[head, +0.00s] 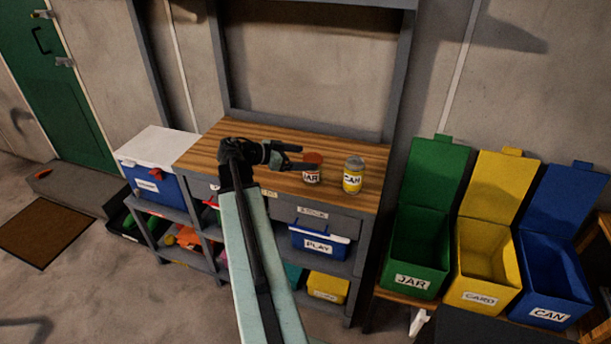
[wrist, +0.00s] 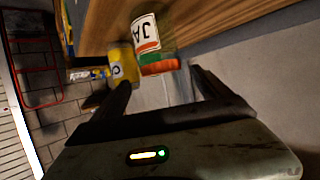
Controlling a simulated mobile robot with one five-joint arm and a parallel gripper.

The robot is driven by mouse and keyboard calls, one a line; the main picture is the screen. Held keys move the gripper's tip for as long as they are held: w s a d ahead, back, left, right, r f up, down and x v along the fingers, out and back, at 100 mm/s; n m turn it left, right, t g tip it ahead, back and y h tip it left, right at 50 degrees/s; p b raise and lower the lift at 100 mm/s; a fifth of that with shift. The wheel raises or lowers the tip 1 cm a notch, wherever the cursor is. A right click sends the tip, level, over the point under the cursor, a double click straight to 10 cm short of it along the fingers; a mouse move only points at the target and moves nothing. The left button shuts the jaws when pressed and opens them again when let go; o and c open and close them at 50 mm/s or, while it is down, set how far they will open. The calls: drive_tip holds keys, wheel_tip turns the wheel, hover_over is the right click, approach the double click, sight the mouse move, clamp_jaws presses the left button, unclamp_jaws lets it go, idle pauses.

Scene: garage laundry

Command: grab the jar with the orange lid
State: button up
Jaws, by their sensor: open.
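The jar with the orange lid (head: 312,175) stands upright on the wooden bench top, its label reading JAR. In the wrist view the jar (wrist: 145,34) appears tilted by the camera, beyond the fingers, with its orange lid towards them. My gripper (head: 296,157) is just left of the jar at about lid height in the head view. In the wrist view my gripper (wrist: 160,78) is open, with nothing between its fingers. Whether a finger touches the jar cannot be told.
A yellow CAN tin (head: 353,178) stands close to the jar's right; it also shows in the wrist view (wrist: 118,62). The wooden bench top (head: 240,142) is otherwise mostly clear. Green (head: 415,250), yellow (head: 487,255) and blue (head: 553,270) lidded bins stand open at right.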

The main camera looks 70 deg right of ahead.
sight(320, 167)
drive_tip(key=f+b, duration=0.3)
drive_tip(key=f, duration=0.1)
drive_tip(key=shift+w+f, duration=0.2)
drive_tip(key=shift+b+x, duration=1.45)
drive_tip(key=shift+x, duration=2.45)
drive_tip(key=shift+r, duration=0.15)
drive_tip(key=c, duration=1.6)
wheel_tip(320, 167, up, 10)
drive_tip(key=p, duration=1)
drive_tip(key=shift+r, duration=0.1)
